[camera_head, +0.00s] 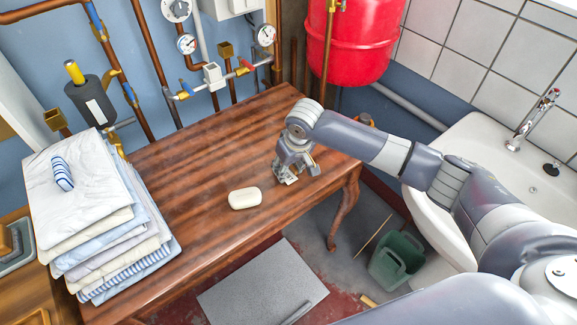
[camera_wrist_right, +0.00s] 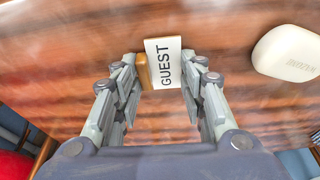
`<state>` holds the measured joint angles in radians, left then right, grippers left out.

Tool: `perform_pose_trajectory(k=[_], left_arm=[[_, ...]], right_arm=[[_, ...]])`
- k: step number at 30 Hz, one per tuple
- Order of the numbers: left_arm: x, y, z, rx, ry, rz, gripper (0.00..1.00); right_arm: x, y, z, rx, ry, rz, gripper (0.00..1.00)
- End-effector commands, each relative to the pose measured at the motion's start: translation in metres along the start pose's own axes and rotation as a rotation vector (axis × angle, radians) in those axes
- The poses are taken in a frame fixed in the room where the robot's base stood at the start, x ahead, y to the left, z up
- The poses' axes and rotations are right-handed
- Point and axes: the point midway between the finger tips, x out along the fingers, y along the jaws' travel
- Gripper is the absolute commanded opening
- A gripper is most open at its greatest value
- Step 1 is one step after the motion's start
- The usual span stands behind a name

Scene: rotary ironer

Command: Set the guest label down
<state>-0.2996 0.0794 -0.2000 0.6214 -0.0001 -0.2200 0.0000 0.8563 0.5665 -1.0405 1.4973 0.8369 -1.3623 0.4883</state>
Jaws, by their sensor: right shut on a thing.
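The guest label (camera_wrist_right: 163,65) is a small white card with GUEST in black letters, with a wooden piece (camera_wrist_right: 143,72) at its edge. It sits between the fingers of my right gripper (camera_wrist_right: 159,66), which is shut on it. In the head view my right gripper (camera_head: 290,174) points down over the right part of the brown wooden table (camera_head: 190,205). The label is low over the tabletop; I cannot tell whether it touches. My left gripper is not in view.
A white soap bar (camera_head: 244,198) lies left of the gripper, also in the wrist view (camera_wrist_right: 288,52). A stack of folded linen (camera_head: 105,225) stands at the table's left end. Pipes and gauges (camera_head: 215,75) line the back; a sink (camera_head: 480,150) is right. The table's middle is clear.

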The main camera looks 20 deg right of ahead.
Motion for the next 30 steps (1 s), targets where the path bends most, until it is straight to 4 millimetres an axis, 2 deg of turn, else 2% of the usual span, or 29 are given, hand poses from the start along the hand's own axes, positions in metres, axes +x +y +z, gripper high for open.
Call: perform_pose_trajectory(k=[8, 19, 20, 22, 30], left_arm=[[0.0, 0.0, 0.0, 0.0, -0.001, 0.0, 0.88], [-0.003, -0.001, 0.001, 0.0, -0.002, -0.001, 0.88], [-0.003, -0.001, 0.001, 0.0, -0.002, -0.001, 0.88], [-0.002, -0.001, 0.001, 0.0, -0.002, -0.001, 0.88], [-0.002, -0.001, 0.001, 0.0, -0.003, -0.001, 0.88]], right_arm=[[0.001, 0.0, 0.001, 0.0, -0.001, 0.0, 0.29], [0.014, -0.001, 0.006, 0.0, -0.005, 0.0, 0.29], [0.015, -0.001, 0.007, 0.0, -0.006, 0.0, 0.41], [0.016, -0.001, 0.008, 0.0, -0.008, 0.001, 0.57], [0.016, -0.001, 0.009, 0.0, -0.013, 0.001, 0.59]])
